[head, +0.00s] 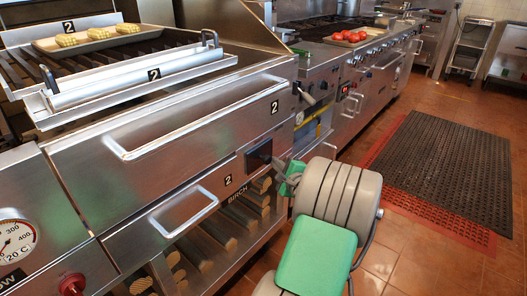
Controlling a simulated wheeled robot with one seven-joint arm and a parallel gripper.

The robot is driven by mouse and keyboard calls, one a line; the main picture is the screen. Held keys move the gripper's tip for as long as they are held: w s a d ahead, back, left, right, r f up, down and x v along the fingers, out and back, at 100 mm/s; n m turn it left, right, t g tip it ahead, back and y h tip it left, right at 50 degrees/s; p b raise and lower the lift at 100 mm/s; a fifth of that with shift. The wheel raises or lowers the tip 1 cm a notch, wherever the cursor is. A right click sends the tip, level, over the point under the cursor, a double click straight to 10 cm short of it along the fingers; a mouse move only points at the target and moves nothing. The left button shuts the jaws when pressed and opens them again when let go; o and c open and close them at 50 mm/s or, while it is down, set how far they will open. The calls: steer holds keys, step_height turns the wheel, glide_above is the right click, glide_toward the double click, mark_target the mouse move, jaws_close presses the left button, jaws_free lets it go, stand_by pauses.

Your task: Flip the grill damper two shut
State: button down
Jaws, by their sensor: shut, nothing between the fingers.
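A dark lever with a light tip (305,95) juts out at the right end of the grill, near another "2" label (275,107). I cannot tell for sure which is damper two, or its position. My gripper (283,178) is shut and empty, just right of and below the dark fitting; contact is unclear. My wrist hides part of it.
Drawer handles (200,112) stick out of the front. Logs (215,235) lie in the open shelf below. A tray of corn (90,38) is on the grill top. Red tomatoes (350,36) sit on the counter further back. A dark floor mat (440,155) lies at right; the floor is clear.

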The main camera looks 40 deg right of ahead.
steer(key=shift+s+a, duration=0.15)
steer(key=shift+a, duration=0.15)
steer(key=s+d+f+b, duration=0.1)
steer(key=d+f+b, duration=0.1)
steer(key=d, duration=0.2)
steer(key=p+v, duration=0.2)
steer(key=v, duration=0.7)
steer(key=shift+a+p, duration=0.25)
steer(key=shift+p, duration=0.1)
steer(key=shift+s, duration=0.3)
